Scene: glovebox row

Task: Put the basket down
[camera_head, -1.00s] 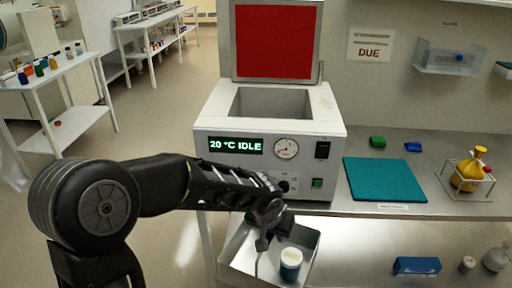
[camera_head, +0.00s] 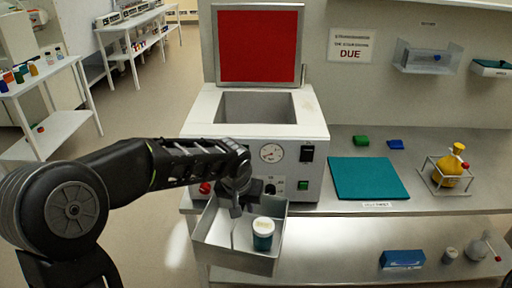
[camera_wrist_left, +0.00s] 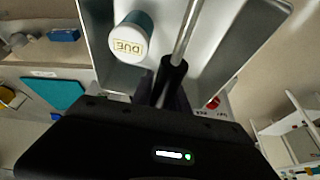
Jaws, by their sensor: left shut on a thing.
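The basket (camera_head: 215,250) is a grey metal open box with an upright handle bar. My left gripper (camera_head: 237,190) is shut on the handle and holds the basket in front of the white bath unit (camera_head: 200,120). A jar with a white lid and teal body (camera_head: 263,235) stands in the basket. The left wrist view shows the basket (camera_wrist_left: 230,55), the bar in my gripper (camera_wrist_left: 168,85) and the jar lid (camera_wrist_left: 127,42), marked "DUE". A flat teal mat (camera_head: 367,178) lies bare on the bench. My right gripper is not in view.
The bath unit's lid (camera_head: 258,45) stands open, showing a red inner face. A yellow flask in a wire rack (camera_head: 448,172) stands right of the mat. Green (camera_head: 361,141) and blue (camera_head: 396,144) small items lie behind it. The lower shelf (camera_head: 330,245) holds a blue box (camera_head: 402,259).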

